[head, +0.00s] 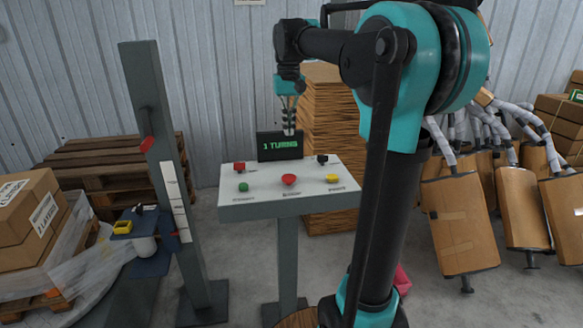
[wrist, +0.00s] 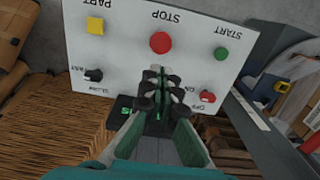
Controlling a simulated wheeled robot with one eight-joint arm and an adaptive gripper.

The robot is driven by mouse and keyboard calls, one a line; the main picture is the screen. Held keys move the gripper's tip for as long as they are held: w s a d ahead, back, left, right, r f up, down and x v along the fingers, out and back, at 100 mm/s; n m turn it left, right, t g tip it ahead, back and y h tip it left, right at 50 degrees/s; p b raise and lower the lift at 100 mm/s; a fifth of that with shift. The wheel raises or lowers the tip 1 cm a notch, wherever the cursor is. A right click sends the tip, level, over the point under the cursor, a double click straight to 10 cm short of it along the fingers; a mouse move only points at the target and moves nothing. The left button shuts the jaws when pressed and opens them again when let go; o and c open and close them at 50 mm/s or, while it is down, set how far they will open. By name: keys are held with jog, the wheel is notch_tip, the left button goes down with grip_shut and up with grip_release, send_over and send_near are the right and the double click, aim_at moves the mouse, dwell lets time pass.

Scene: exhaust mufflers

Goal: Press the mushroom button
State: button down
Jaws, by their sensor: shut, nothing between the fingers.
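The red mushroom button (head: 289,180) sits in the middle of the front row on a white control panel (head: 260,202). In the wrist view the button (wrist: 160,42) is under the label STOP, printed upside down in that picture. My gripper (head: 289,132) is shut and empty, pointing down above the back of the panel, in front of the small display. In the wrist view my gripper (wrist: 158,70) shows its closed fingertips just below the button in the picture. It appears apart from the button; the exact height gap is hard to tell.
A green button (head: 243,187) and a yellow button (head: 332,178) flank the red one. A red switch (head: 239,168), a black knob (head: 322,158) and the display (head: 280,145) stand behind. A grey post (head: 165,180) rises left; stacked boards (head: 330,130) stand behind.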

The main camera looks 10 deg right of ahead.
aim_at(289, 176)
notch_tip(289, 176, down, 14)
jog(key=shift+a+f, duration=0.1)
dwell(0.5)
jog(key=shift+f, duration=0.3)
jog(key=shift+s+f, duration=0.15)
jog(key=shift+f, duration=0.5)
notch_tip(289, 176, up, 14)
dwell(0.3)
jog(key=shift+r, duration=0.1)
